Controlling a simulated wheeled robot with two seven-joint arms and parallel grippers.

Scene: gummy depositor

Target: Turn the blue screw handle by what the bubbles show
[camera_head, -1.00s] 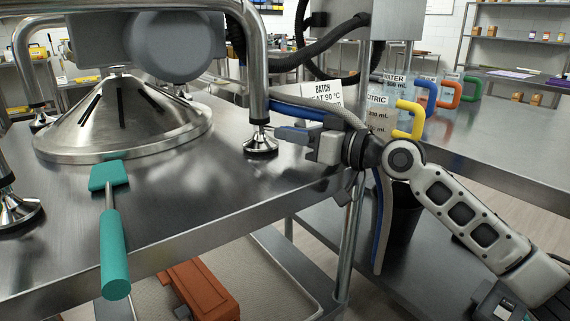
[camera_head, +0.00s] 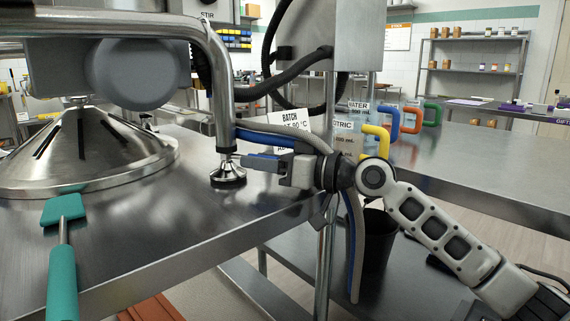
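A slate-blue bar (camera_head: 262,163), which looks like the blue screw handle, sticks out to the right of a levelling foot (camera_head: 228,174). The foot stands on the steel table under a machine leg. My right gripper (camera_head: 283,167) is level with the foot, at the bar's outer end. The bar and jaws overlap, so I cannot tell whether the jaws grip it. No bubble level can be made out. My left gripper is not in view.
The machine's steel cone (camera_head: 88,150) stands at left. Blue and grey hoses (camera_head: 352,235) hang by my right wrist. A batch sign (camera_head: 290,122) and jugs with coloured handles (camera_head: 376,140) stand behind. The right-hand table is mostly bare.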

